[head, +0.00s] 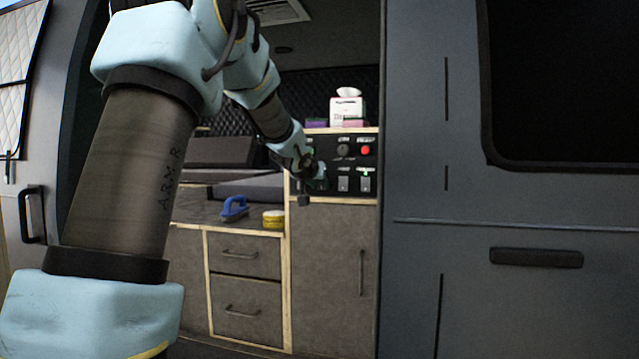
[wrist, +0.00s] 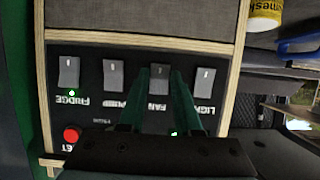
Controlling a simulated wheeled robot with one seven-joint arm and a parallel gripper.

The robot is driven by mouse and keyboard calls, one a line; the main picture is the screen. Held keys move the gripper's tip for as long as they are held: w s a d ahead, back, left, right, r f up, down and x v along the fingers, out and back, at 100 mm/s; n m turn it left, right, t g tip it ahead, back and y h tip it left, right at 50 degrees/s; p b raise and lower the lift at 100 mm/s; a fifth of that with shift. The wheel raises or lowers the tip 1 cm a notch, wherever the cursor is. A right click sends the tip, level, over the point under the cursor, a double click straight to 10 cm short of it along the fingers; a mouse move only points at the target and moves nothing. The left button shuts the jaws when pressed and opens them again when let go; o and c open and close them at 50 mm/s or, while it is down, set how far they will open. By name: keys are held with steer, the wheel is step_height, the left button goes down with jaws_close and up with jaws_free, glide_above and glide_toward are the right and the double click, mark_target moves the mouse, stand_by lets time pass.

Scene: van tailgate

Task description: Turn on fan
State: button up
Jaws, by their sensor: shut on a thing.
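The switch panel (wrist: 100,115) shows upside down in the wrist view, with a row of grey rocker switches labelled FRIDGE, PUMP, FAN and LIGHT. The fan switch (wrist: 159,78) is between the two green fingertips of my gripper (wrist: 160,85). The fingers look closed about its sides. A small green light shows between the fingers, below the FAN label. In the head view my gripper (head: 318,180) is at the left part of the panel (head: 354,163), and my wrist hides the switches there.
The fridge switch (wrist: 69,73) has a green light lit. The light switch (wrist: 206,82) is close beside the right finger. A red button (head: 365,150) sits above the switches. A tissue box (head: 347,112) stands on top. A blue brush (head: 234,208) and yellow tin (head: 273,220) lie on the lower counter.

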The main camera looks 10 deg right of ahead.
jaws_close()
steer(key=shift+d, duration=0.1)
steer(key=shift+f+b, duration=0.4)
steer(key=shift+b, duration=0.8)
steer(key=t+b, duration=0.1)
steer(key=b, duration=0.2)
steer(key=shift+f+b, duration=0.1)
steer(key=shift+b, duration=0.3)
steer(key=t+h+b, duration=0.1)
steer(key=b, duration=0.5)
steer(key=shift+f, duration=0.15)
steer(key=shift+r+t+b, duration=0.2)
steer(key=shift+t+b, duration=0.1)
steer(key=shift+b, duration=0.55)
steer(key=shift+r, duration=0.15)
